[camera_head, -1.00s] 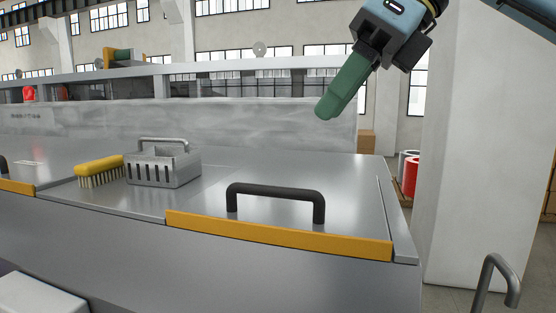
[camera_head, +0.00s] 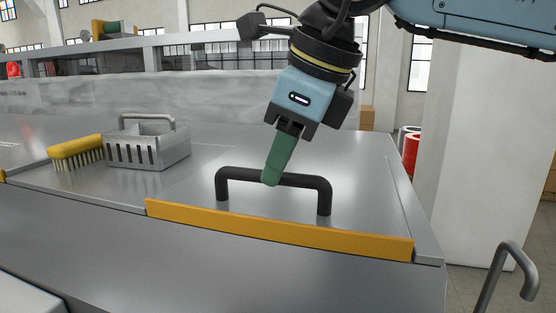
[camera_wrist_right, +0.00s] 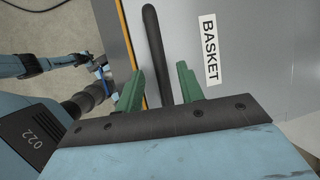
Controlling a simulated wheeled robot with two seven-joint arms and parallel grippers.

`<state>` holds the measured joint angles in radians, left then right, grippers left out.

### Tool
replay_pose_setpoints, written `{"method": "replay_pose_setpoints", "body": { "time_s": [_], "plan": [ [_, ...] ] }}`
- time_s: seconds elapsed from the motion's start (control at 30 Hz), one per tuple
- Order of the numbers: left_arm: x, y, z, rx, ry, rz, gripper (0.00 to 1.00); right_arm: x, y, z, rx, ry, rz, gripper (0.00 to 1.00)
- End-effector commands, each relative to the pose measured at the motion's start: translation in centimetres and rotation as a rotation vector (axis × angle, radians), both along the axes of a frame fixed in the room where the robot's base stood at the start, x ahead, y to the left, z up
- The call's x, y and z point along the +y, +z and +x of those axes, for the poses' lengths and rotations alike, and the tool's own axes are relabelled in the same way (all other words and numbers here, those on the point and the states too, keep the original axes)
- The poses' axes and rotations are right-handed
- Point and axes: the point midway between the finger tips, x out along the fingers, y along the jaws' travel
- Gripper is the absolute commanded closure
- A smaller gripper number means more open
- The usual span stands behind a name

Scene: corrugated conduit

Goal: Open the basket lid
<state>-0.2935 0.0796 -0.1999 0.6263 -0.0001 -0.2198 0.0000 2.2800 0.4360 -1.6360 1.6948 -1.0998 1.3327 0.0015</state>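The basket lid (camera_head: 345,198) is a flat grey metal panel with a yellow front edge strip (camera_head: 275,230) and a black bar handle (camera_head: 320,182). It is shut, flush with the counter top. A white "BASKET" label (camera_wrist_right: 209,52) shows in the right wrist view. My right gripper (camera_head: 271,182) points down at the middle of the handle, its green fingers overlapping the bar in the head view. In the right wrist view the gripper (camera_wrist_right: 160,70) is open, with the black handle (camera_wrist_right: 154,45) running between its two separated fingers. My left gripper is not in view.
A slotted metal basket (camera_head: 147,150) and a yellow brush (camera_head: 76,150) stand on the counter left of the handle. A pale pillar (camera_head: 480,140) and a bent metal bar (camera_head: 505,262) are on the right. The panel around the handle is clear.

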Motion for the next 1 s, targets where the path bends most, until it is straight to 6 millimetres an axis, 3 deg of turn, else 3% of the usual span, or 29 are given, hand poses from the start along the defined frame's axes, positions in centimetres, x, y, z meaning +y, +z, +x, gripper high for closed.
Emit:
{"method": "replay_pose_setpoints", "body": {
  "time_s": [0.2,0.47,0.77,1.0],
  "plan": [
    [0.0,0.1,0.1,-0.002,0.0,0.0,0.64,0.5,-1.3,0.4,0.001,0.001,0.0,0.62],
    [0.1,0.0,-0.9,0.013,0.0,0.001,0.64,0.5,-1.4,0.4,0.0,0.001,0.001,0.62],
    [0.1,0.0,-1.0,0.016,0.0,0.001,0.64,0.5,-1.3,0.4,0.001,0.001,0.001,1.0],
    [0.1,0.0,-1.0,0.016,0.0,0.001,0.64,0.5,-1.3,0.4,0.001,0.001,0.001,1.0]
  ]
}}
